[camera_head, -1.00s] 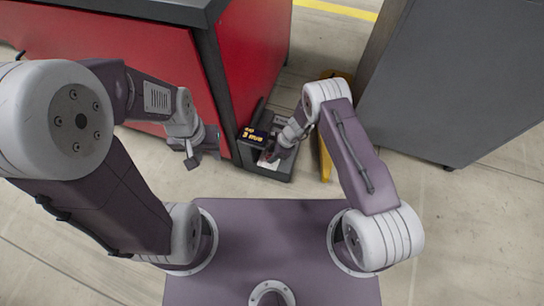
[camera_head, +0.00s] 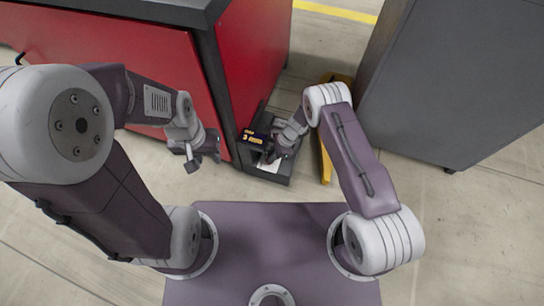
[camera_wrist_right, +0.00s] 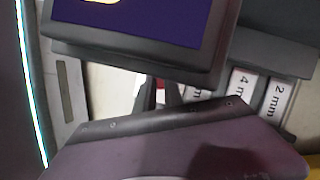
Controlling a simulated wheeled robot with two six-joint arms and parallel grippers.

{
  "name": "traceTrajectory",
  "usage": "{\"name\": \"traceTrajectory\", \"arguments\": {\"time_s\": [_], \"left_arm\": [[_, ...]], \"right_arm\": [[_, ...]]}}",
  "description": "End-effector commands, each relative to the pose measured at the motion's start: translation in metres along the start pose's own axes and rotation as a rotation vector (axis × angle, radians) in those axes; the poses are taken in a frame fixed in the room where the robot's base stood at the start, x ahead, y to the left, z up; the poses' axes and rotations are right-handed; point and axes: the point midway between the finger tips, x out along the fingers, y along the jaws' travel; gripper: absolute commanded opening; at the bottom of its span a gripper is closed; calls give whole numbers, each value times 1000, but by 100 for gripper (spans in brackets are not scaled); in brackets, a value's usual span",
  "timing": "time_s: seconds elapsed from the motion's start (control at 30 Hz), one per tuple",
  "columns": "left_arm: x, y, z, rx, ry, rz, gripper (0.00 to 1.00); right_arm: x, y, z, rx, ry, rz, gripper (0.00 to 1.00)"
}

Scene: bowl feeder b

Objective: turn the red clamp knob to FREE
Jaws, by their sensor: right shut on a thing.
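My right gripper (camera_head: 272,157) reaches down into the dark feeder unit (camera_head: 275,175) beside the red cabinet. In the right wrist view its dark fingers (camera_wrist_right: 159,97) show beyond my purple wrist housing. A small sliver of the red clamp knob (camera_wrist_right: 160,84) shows between them, and the gripper is shut on it. Most of the knob is hidden, and I cannot read its setting. My left gripper (camera_head: 203,163) hangs left of the unit in front of the red cabinet, its fingers apart and empty.
A dark blue display (camera_head: 255,137) with yellow text stands close to my right gripper; it also fills the top of the right wrist view (camera_wrist_right: 140,22). White labels (camera_wrist_right: 278,102) marked in mm lie to the right there. A grey cabinet (camera_head: 460,80) stands at the right.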

Motion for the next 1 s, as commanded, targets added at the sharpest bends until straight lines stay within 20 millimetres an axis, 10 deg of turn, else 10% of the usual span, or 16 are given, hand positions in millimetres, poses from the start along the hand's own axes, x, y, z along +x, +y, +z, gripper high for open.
{"name": "traceTrajectory", "arguments": {"time_s": [1.0], "left_arm": [[23,0,2,0,0,0,36]], "right_arm": [[0,-3,1,-325,-1,135,0]]}}
